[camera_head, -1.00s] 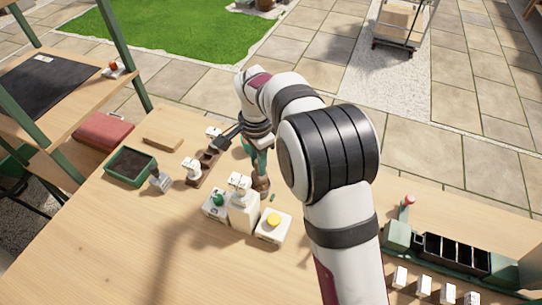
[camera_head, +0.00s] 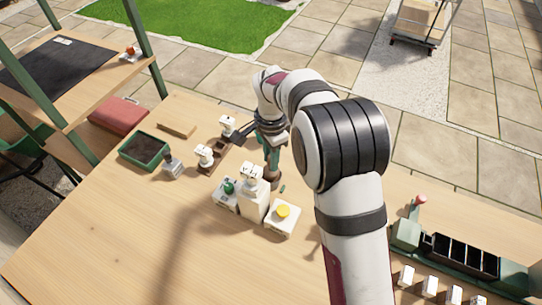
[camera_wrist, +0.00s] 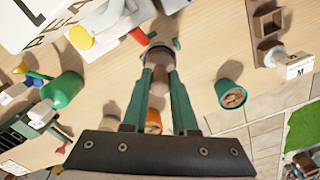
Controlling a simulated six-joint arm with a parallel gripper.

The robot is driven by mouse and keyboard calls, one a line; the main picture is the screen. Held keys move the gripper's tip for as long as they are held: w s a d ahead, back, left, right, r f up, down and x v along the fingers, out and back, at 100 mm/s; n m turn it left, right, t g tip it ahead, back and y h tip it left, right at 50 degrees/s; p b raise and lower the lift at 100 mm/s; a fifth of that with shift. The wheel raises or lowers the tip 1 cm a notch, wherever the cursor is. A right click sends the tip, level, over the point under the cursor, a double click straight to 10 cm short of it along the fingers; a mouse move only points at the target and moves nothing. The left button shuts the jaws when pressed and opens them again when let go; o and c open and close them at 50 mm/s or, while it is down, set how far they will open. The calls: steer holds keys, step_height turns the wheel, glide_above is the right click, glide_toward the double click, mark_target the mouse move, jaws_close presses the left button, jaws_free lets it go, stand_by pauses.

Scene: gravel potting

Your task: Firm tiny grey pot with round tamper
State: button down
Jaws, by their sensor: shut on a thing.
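My gripper (camera_wrist: 158,80) points down at the bench, its two green fingers shut on the brown handle of the round tamper (camera_wrist: 160,75). In the head view my gripper (camera_head: 272,165) is just behind the white dispenser, with a brown piece (camera_head: 272,182) low between its fingers. In the wrist view a small dark grey rim (camera_wrist: 162,44) shows at the fingertips around the brown piece. I cannot tell whether it is the tiny grey pot or the tamper's own end. Contact with the pot is hidden.
A white dispenser (camera_head: 254,203), a green-button box (camera_head: 227,190) and a yellow-button box (camera_head: 283,213) stand close by. A brown rack (camera_head: 222,160) and soil tray (camera_head: 143,150) lie to the left. A green pot of brown pebbles (camera_wrist: 231,95) stands beside the fingers. The front bench is clear.

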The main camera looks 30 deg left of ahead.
steer(key=shift+f, duration=0.6)
stand_by(0.8)
steer(key=shift+r, duration=1.55)
